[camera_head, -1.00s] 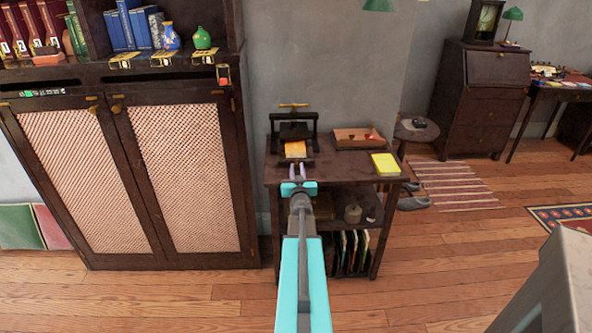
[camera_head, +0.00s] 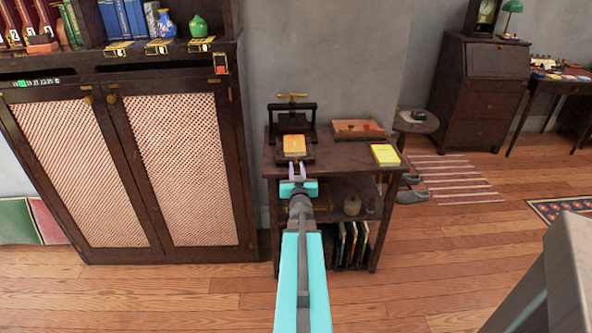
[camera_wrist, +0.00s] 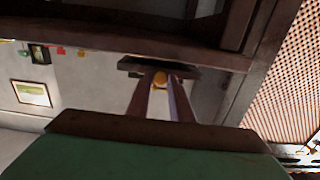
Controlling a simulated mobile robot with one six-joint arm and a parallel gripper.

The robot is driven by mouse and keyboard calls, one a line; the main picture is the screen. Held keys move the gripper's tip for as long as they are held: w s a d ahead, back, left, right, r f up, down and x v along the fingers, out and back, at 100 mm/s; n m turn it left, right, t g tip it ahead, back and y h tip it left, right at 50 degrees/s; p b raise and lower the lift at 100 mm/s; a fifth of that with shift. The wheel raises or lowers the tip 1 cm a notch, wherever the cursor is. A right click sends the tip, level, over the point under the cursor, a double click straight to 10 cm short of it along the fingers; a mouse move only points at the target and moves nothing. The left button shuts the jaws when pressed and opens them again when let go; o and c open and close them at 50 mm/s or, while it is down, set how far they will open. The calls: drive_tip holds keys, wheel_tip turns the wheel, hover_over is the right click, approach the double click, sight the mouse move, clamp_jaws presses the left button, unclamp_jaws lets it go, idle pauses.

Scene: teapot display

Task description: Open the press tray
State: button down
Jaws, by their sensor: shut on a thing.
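The dark press (camera_head: 293,117) with a brass top handle stands on a dark wooden side table (camera_head: 345,157). Its press tray (camera_head: 308,158) sits low at the front, partly out from under the frame, with an orange book (camera_head: 294,146) on it. My gripper (camera_head: 297,169) is at the tray's front, above the table's front edge. The tray's rear is hidden under the press.
A yellow book (camera_head: 385,154) and a shallow wooden box (camera_head: 358,130) lie on the table, right of the press. A tall cabinet with woven doors (camera_head: 175,170) stands close on the left. The wooden floor (camera_head: 420,250) in front is clear.

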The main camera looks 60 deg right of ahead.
drive_tip(key=c, duration=1.6)
unclamp_jaws()
drive_tip(key=shift+s+d, duration=0.15)
drive_tip(key=shift+s, duration=0.05)
drive_tip(key=shift+w, duration=0.1)
drive_tip(key=shift+a, duration=0.2)
drive_tip(key=shift+v, duration=1.05)
drive_tip(key=p+v, duration=0.3)
drive_tip(key=shift+s+a+r, duration=0.1)
drive_tip(key=shift+s+a, duration=0.15)
drive_tip(key=shift+a+p, duration=0.1)
drive_tip(key=shift+p, duration=0.35)
drive_tip(key=shift+s+a+p, duration=0.2)
drive_tip(key=shift+p, duration=0.35)
